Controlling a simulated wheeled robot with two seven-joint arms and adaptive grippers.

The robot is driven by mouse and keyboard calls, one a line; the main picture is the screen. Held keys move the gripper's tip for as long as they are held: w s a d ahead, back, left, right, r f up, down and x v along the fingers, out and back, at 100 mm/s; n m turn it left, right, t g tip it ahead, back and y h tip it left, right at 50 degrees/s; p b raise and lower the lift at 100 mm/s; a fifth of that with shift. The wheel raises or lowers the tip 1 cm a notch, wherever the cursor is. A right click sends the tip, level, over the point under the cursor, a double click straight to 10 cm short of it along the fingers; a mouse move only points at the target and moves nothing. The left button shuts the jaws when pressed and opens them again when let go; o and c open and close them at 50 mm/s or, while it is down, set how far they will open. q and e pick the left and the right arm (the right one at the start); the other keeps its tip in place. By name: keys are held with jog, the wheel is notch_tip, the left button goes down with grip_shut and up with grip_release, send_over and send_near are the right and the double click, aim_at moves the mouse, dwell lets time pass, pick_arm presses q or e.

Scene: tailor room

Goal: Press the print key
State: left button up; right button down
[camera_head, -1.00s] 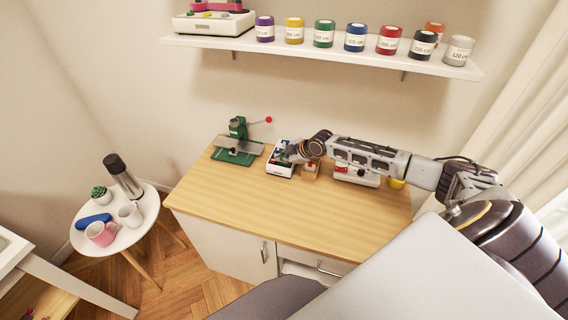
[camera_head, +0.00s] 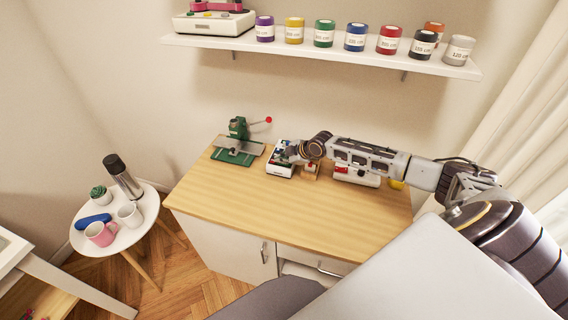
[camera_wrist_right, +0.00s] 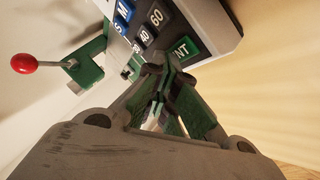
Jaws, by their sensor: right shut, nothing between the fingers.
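A small label printer (camera_head: 279,171) with a pale casing and dark key panel stands near the back of the wooden cabinet top. In the right wrist view its keys show close up, including a blue key (camera_wrist_right: 124,10), grey number keys (camera_wrist_right: 156,17) and a green print key (camera_wrist_right: 184,49) with only "NT" readable. My right gripper (camera_head: 289,151) is over the printer. In the right wrist view its closed fingertips (camera_wrist_right: 158,72) are at the edge of the green key and hide part of it. I cannot tell whether they touch it. My left gripper is out of view.
A green press (camera_head: 236,150) with a red-knobbed lever stands left of the printer. A small wooden item (camera_head: 311,172) and a white-and-red device (camera_head: 357,177) are to the right, partly under my arm. The front of the cabinet top (camera_head: 270,212) is clear.

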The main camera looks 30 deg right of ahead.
aim_at(283, 165)
jog(key=shift+r+p, duration=0.7)
jog(key=shift+r, duration=0.15)
jog(key=shift+r, duration=0.1)
notch_tip(283, 165, up, 5)
jog(key=p, duration=0.4)
dwell(0.4)
jog(key=shift+s+f, duration=0.1)
jog(key=shift+f, duration=0.1)
dwell(0.6)
